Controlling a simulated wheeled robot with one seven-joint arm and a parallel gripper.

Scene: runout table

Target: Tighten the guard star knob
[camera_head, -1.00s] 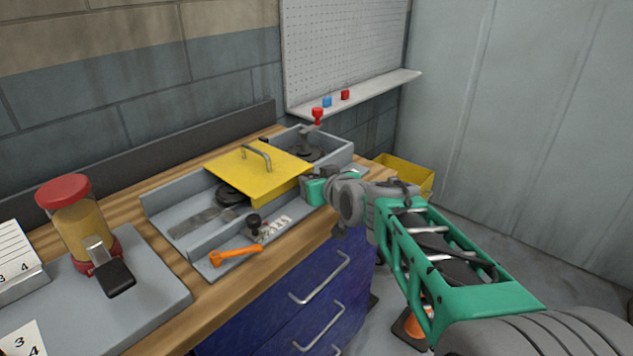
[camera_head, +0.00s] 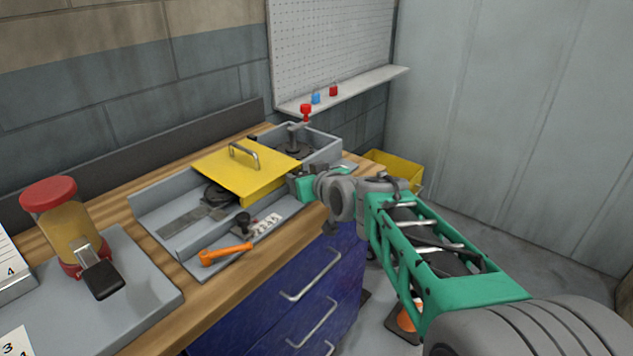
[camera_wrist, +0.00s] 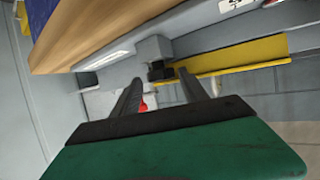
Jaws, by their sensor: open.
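The yellow guard (camera_head: 240,172), with a grey handle, lies over the grey machine tray (camera_head: 165,210) on the bench. It also shows in the wrist view as a yellow strip (camera_wrist: 235,57). A small dark knob (camera_wrist: 160,71), which looks like the star knob, sits by a grey block at the guard's edge; its points cannot be made out. My gripper (camera_wrist: 161,80) is open, its two fingers reaching toward the knob, one on each side in the picture; contact cannot be told. In the head view my gripper (camera_head: 296,186) is at the guard's right front corner and hides the knob.
An orange lever (camera_head: 226,254) and a black-knobbed post (camera_head: 243,224) stand by a number plate at the tray's front. A red-topped clamp (camera_head: 305,112) rises behind. A red-lidded jar (camera_head: 65,230) stands left. A yellow bin (camera_head: 395,168) is beyond the bench's right end.

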